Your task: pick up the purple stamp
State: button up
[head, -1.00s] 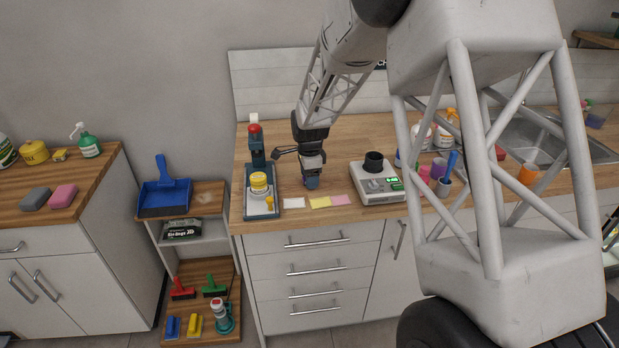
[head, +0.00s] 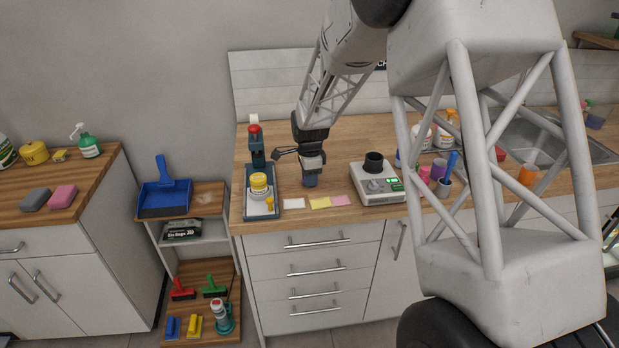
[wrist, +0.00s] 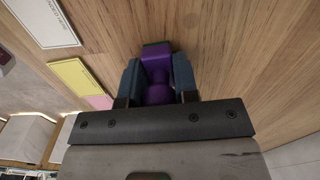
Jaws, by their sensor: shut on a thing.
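The purple stamp (wrist: 157,68) is between the two dark fingers of my gripper (wrist: 158,82) in the wrist view, with a finger against each side. My gripper is shut on it. In the head view my gripper (head: 311,179) is low over the wooden counter, behind the paper notes, and the stamp is hidden there by the fingers. I cannot tell whether the stamp still touches the counter.
White (head: 294,204), yellow (head: 320,203) and pink (head: 341,200) notes lie along the counter's front edge. A blue-based device with a yellow-topped jar (head: 260,183) stands left of my gripper. A white scale-like device (head: 379,184) stands right.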

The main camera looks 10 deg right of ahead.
jog(key=shift+r, duration=0.75)
notch_tip(320, 180, up, 2)
jog(key=shift+r, duration=0.1)
jog(key=s+d+r, duration=0.1)
jog(key=s, duration=1.5)
jog(key=shift+r, duration=0.15)
